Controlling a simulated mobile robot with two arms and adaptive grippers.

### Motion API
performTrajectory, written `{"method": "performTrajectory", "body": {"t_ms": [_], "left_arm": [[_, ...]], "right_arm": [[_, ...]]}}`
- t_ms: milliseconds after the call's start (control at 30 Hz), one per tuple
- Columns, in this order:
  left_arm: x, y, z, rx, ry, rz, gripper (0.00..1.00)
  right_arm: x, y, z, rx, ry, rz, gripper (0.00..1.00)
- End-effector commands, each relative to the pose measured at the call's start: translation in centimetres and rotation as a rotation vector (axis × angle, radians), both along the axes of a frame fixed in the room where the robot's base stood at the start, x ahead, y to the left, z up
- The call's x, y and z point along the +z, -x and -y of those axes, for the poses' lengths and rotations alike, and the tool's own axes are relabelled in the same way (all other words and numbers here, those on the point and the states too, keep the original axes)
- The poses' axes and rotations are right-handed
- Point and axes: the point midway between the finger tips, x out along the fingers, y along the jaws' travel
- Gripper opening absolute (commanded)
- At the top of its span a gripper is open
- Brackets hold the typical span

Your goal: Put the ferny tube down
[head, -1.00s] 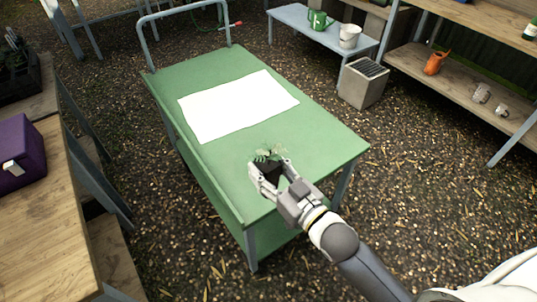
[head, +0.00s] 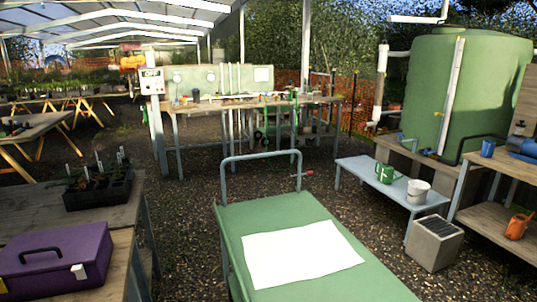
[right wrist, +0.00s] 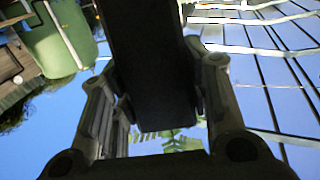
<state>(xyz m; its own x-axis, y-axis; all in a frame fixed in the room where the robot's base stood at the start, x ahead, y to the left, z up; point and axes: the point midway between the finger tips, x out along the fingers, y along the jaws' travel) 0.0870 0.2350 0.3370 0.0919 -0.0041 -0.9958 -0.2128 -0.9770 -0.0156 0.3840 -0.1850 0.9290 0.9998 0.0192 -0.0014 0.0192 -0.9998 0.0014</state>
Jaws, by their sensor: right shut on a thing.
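In the right wrist view the ferny tube (right wrist: 150,72) is a black, straight-sided tube. Green fern fronds (right wrist: 178,141) show past its near end. My right gripper (right wrist: 157,92) has one finger on each side of the tube and is shut on it. Sky and roof bars fill the background there, so what lies under the tube is hidden. Neither gripper shows in the head view. A green cart (head: 345,283) with a white sheet (head: 300,253) on its top stands at the bottom middle of the head view.
A purple toolbox (head: 55,262) and a black tray of plants (head: 97,188) sit on the wooden bench at left. A low grey bench (head: 362,176) holds a green watering can (head: 386,174) and a white bucket (head: 418,191). Gravel floor lies open between them.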

Motion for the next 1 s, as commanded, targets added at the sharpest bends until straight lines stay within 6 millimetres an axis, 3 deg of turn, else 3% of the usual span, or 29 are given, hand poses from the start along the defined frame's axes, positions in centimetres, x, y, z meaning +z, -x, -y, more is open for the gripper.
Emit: {"method": "performTrajectory", "body": {"t_ms": [533, 1000], "left_arm": [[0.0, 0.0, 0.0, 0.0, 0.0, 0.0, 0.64], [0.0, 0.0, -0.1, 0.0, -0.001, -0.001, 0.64]], "right_arm": [[0.3, 0.3, 0.3, -0.009, 0.0, 0.005, 0.15], [1.3, -1.3, -3.0, 0.209, 0.005, 0.007, 0.15]]}}
